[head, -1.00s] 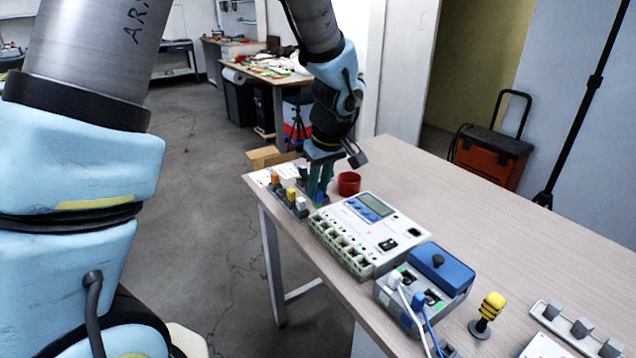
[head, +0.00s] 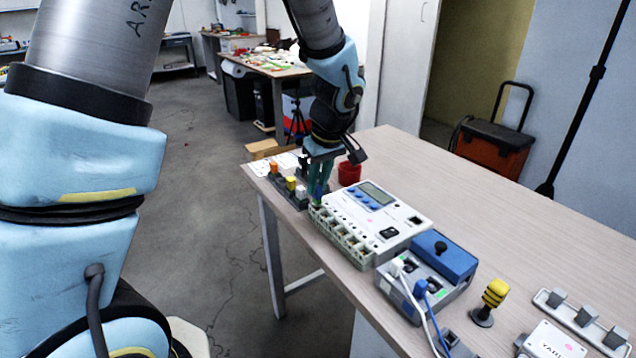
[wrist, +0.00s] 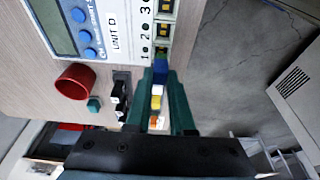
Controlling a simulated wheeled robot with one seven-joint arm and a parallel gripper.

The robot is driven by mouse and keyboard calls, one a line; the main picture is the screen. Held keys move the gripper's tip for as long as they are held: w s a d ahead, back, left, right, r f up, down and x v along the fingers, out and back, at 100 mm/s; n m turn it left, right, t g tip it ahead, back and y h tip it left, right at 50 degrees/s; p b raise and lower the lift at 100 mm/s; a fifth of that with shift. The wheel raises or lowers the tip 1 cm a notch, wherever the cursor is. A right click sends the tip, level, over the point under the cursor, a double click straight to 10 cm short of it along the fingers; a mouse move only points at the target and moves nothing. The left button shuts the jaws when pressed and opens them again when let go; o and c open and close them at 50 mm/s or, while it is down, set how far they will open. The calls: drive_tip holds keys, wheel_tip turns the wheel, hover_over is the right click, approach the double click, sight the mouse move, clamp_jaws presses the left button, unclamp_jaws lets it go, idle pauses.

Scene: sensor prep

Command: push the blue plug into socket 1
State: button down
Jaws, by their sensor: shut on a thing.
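My gripper (head: 317,194) is shut on the blue plug (wrist: 160,72), which shows between its teal fingertips in the wrist view. In the head view the fingers hide most of the plug. The white meter unit (head: 410,219) has a row of numbered sockets along one edge. Socket 1 (wrist: 161,52) is at the row's end nearest my gripper. The plug is at or just beside socket 1 in the wrist view. I cannot tell whether its tip is inside the socket.
A blue-lidded box (head: 444,257) with cables stands right of the meter.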

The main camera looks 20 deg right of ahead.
drive_tip(key=shift+f+b, duration=1.05)
drive_tip(key=shift+b, duration=0.7)
idle(3.6)
drive_tip(key=c, duration=0.5)
unclamp_jaws()
drive_tip(key=shift+c, duration=0.2)
drive_tip(key=shift+r, duration=0.1)
drive_tip(key=shift+r+p, duration=2.35)
drive_tip(key=shift+r, duration=1.1)
drive_tip(key=shift+a, duration=0.1)
